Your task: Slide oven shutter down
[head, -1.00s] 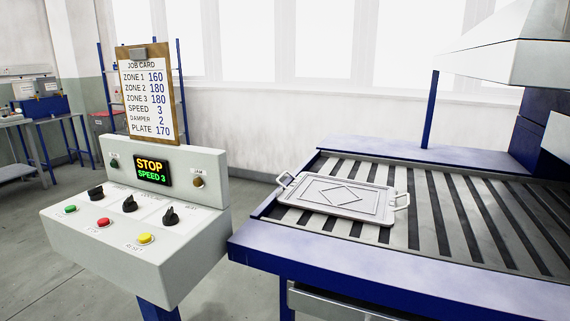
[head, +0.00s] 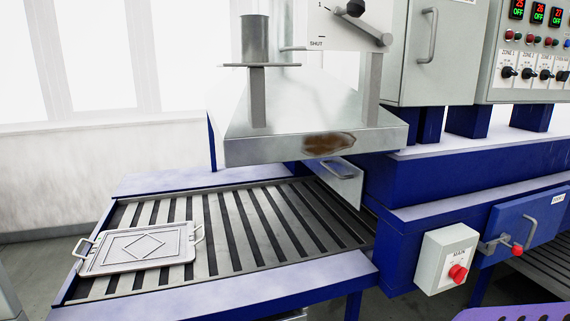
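A pale metal panel with a bar handle, which looks like the oven shutter (head: 345,188), stands at the oven mouth under the hood in the head view. The hood hides its top. Its lower edge is close above the slatted conveyor (head: 235,245); I cannot tell the exact gap. The blue oven body (head: 470,175) is to its right. Neither of my grippers is in view.
A metal tray with a diamond mark (head: 138,247) lies on the conveyor's left end. The hood (head: 310,135) overhangs the mouth. A lever (head: 365,27) is above it. A red-button box (head: 445,262) and a handled blue door (head: 525,228) are on the front.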

